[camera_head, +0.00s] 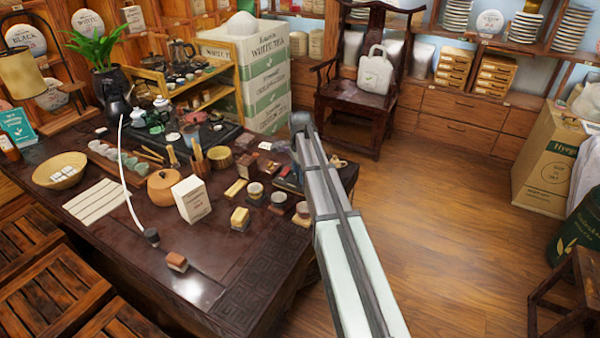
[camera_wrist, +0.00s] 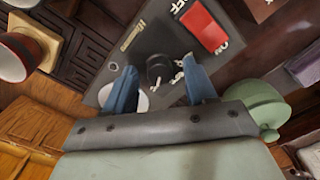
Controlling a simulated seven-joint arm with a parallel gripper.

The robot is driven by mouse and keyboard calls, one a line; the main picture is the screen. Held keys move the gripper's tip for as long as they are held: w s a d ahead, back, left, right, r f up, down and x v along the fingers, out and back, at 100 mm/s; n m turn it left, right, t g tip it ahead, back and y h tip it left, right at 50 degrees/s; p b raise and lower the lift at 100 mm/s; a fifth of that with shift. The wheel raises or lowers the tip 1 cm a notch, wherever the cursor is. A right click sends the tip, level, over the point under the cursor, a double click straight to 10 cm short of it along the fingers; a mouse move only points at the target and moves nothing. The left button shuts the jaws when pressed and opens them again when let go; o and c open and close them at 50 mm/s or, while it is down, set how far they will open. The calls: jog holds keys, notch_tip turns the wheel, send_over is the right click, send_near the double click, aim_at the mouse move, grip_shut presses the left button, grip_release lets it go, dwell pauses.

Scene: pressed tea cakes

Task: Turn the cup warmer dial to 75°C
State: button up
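The cup warmer is a dark flat panel (camera_wrist: 150,28) in the wrist view, with a red rocker switch (camera_wrist: 205,26) marked OFF and ON. Its round black dial (camera_wrist: 158,66) lies near the middle, with small white marks to its right. The dial's setting is too small to read. My gripper (camera_wrist: 158,74) is open, with one blue finger to each side of the dial; I cannot tell whether either touches it. In the head view the dark warmer (camera_head: 288,183) shows partly at the table's right end, and my arm hides the gripper's fingertips.
A green lidded pot (camera_wrist: 256,103) is close to the right of my gripper in the wrist view. A red cup (camera_wrist: 18,58) is at the left. Small cups and blocks crowd the table (camera_head: 110,235) left of my arm.

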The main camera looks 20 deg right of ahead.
notch_tip(320, 180, up, 14)
dwell(0.9)
jog(key=shift+f, duration=0.1)
